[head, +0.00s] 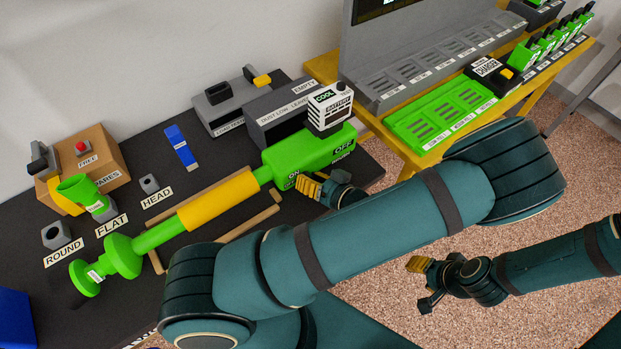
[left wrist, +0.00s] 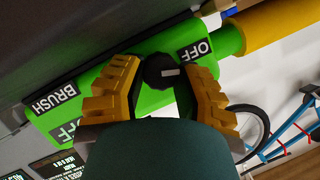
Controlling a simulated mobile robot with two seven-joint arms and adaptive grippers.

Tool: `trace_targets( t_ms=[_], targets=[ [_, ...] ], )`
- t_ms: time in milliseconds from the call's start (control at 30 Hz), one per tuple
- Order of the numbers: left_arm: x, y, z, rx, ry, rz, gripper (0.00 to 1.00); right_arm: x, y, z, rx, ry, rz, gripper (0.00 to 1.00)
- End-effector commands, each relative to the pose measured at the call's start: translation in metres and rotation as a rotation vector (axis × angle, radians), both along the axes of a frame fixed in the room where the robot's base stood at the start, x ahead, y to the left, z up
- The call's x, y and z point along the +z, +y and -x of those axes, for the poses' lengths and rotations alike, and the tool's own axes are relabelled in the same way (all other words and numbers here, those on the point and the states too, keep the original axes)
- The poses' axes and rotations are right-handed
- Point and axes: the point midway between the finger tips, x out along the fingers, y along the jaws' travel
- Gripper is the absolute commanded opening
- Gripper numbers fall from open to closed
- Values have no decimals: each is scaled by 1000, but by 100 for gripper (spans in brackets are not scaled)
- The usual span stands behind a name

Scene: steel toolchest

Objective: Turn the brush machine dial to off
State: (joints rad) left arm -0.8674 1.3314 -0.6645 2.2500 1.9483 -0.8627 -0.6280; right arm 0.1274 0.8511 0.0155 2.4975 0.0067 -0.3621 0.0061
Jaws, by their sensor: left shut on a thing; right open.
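The brush machine (head: 300,156) is a long green tool with a yellow grip, lying on the dark bench. Its body (left wrist: 150,99) also fills the middle of the left wrist view, with OFF and BRUSH labels. The black dial (left wrist: 160,71) has a white mark on its right side in that view. My left gripper (left wrist: 158,84) is shut on the dial, its yellow fingers on either side. In the head view my left gripper (head: 318,189) is at the body's near side and the dial is hidden. My right gripper (head: 424,284) is open and empty, above the floor.
A battery labelled COOL (head: 330,107) sits on the machine's body. Behind are a grey bin (head: 277,109) and a grey box (head: 218,109). Brush heads and a FREE/SPARES box (head: 100,150) are at left. A yellow bench (head: 404,145) with a green charger tray (head: 440,112) is at right.

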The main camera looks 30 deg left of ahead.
Motion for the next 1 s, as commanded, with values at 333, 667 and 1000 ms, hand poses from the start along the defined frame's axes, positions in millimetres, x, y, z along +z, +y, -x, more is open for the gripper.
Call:
trace_targets(
  t_ms=[333,667,1000],
  targets=[
    [0,1,2,2,-226,95,0,3,0,-1,-2,-3,0,47],
    [1,1,2,2,-316,132,0,2,0,-1,-1,-2,0,47],
    [1,1,2,2,-316,132,49,2,0,-1,-2,-2,0,47]
  ],
)
